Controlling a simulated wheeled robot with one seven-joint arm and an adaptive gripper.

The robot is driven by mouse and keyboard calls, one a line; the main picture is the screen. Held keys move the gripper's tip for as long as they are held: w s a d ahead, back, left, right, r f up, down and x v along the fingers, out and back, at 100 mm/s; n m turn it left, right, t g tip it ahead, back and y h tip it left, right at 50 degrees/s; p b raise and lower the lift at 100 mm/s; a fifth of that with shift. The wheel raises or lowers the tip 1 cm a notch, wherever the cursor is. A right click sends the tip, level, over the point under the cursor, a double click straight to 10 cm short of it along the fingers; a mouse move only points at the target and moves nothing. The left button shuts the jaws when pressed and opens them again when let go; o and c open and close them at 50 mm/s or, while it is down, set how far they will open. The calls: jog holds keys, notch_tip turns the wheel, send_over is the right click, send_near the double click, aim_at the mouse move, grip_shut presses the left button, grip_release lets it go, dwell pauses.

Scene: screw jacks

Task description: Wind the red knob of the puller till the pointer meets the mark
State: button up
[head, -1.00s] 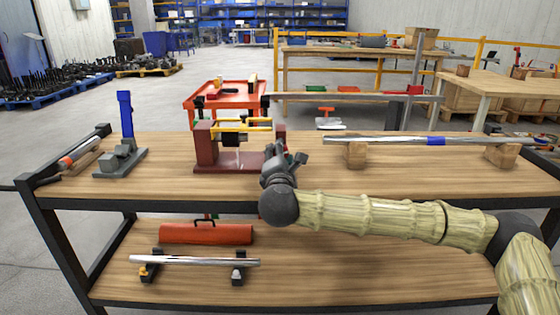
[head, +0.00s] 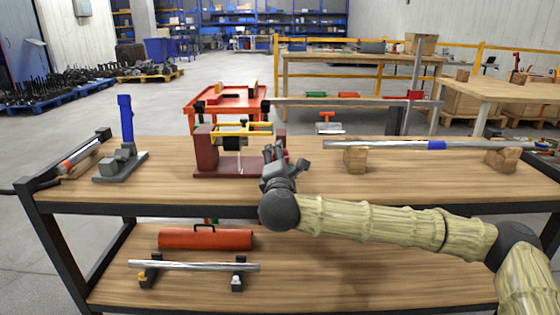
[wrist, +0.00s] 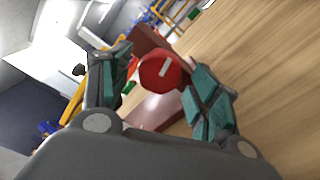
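The puller (head: 233,172) stands on the bench, with dark red end blocks and base and yellow bars. Its red knob (wrist: 165,72) shows in the wrist view, round, with a white line on its face. My gripper (head: 286,160) is at the puller's right end. In the wrist view my gripper (wrist: 157,76) has its two fingers spread, one on each side of the knob, with gaps visible. I cannot make out the pointer or the mark.
A grey stand with a blue upright (head: 126,118) is left of the puller. A long metal bar (head: 390,143) rests on wooden blocks at the right. A red case (head: 206,239) lies on the lower shelf. The bench front before the puller is clear.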

jog(key=s, duration=1.2)
dwell(0.3)
